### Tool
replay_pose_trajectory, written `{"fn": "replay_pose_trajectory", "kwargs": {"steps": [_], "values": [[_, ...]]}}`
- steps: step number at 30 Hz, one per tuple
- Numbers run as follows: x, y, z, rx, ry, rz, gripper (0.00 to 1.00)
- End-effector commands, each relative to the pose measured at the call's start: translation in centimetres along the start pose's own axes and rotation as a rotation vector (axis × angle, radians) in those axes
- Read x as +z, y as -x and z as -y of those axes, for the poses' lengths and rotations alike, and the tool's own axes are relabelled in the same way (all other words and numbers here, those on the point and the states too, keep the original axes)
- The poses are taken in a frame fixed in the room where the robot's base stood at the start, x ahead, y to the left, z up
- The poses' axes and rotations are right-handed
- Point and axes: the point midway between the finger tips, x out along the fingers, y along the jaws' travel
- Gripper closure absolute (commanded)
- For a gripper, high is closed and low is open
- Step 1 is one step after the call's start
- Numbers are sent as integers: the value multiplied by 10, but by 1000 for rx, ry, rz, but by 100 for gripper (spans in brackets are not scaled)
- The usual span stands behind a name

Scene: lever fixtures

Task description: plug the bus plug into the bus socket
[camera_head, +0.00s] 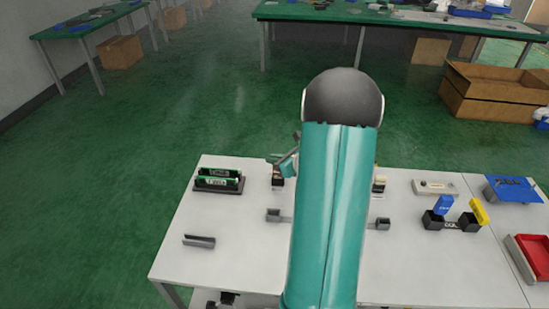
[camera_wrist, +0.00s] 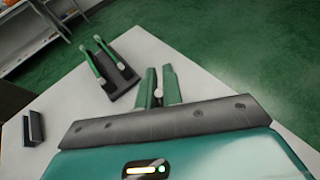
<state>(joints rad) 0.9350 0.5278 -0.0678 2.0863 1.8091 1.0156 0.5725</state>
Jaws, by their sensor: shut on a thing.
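My gripper (camera_wrist: 159,92) shows at the middle of the wrist view, its two green fingers close together around a small pale piece. I take this piece to be part of the bus plug; most of it is hidden between the fingers. In the head view my gripper (camera_head: 279,163) is partly hidden by my arm, just above a small black block with a pale top (camera_head: 277,178) near the table's back edge. I cannot tell whether that block is the held plug or stands on the table. I cannot pick out the bus socket with certainty.
A black holder with green boards (camera_head: 219,183) stands at the table's back left, also in the wrist view (camera_wrist: 122,82). A small dark channel (camera_head: 199,241) lies in front. Blue (camera_head: 443,205) and yellow (camera_head: 479,212) levers stand right. My arm hides the table's middle.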

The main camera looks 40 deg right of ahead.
Motion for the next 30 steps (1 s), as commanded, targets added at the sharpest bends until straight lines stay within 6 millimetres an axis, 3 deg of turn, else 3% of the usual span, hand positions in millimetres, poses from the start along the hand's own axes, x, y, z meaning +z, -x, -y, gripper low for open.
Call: {"fn": "replay_pose_trajectory", "kwargs": {"steps": [17, 18, 21, 30], "values": [[-12, -5, 0, 0, 0, -1, 100], [-12, -5, 0, 0, 0, -1, 86], [-12, -5, 0, 0, 0, -1, 67], [-12, -4, 0, 0, 1, 0, 67]]}}
